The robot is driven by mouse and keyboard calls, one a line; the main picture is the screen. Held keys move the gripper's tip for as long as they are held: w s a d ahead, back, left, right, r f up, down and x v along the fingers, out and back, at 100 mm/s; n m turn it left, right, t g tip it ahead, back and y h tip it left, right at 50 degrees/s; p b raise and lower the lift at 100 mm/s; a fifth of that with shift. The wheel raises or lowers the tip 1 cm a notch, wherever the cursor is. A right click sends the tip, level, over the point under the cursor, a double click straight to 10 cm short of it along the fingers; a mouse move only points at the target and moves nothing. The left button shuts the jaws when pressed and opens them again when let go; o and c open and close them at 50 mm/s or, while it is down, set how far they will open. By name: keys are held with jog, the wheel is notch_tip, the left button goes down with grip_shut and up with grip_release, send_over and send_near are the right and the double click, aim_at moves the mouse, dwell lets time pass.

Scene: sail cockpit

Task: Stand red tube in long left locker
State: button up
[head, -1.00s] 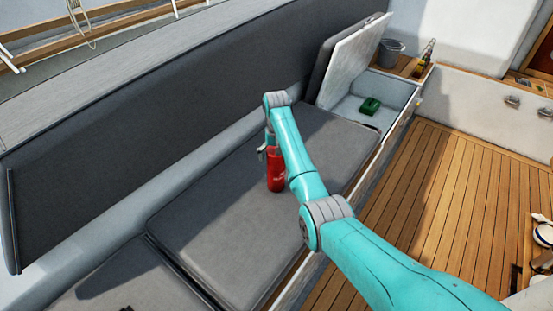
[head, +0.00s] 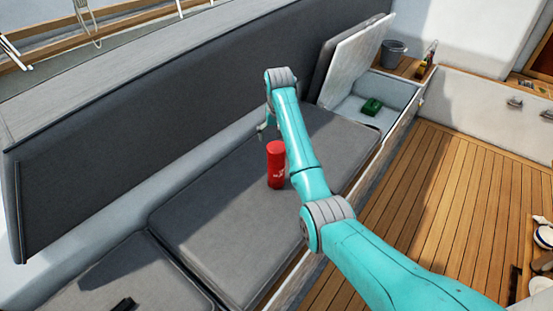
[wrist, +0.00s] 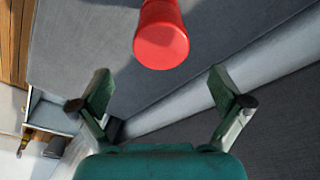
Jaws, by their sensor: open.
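The red tube (head: 276,165) stands upright on the grey seat cushion (head: 215,225), with white marking on its side. In the wrist view its red end (wrist: 161,45) shows at the top centre, ahead of the fingers and apart from them. My gripper (head: 266,128) is open and empty, a little above and behind the tube; its two spread fingers show in the wrist view (wrist: 160,95). The long left locker (head: 375,105) is open at the far end of the bench, its lid raised. A green object (head: 371,106) lies inside it.
A grey bucket (head: 393,53) and bottles (head: 427,62) stand on the wooden ledge beyond the locker. The dark backrest (head: 150,120) runs along the left. A small black object (head: 124,304) lies on the near cushion.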

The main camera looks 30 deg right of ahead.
aim_at(277, 147)
jog(key=shift+s+a+f+t, duration=0.1)
jog(key=shift+s+f+t, duration=0.25)
jog(key=shift+t, duration=0.25)
jog(key=shift+f, duration=0.25)
jog(key=shift+h, duration=0.3)
jog(key=x, duration=0.5)
jog(key=shift+a+x, duration=0.15)
jog(key=shift+x, duration=1.15)
jog(key=shift+a+x, duration=0.15)
jog(key=shift+x, duration=1.15)
jog(key=shift+s, duration=0.1)
jog(key=c, duration=1.7)
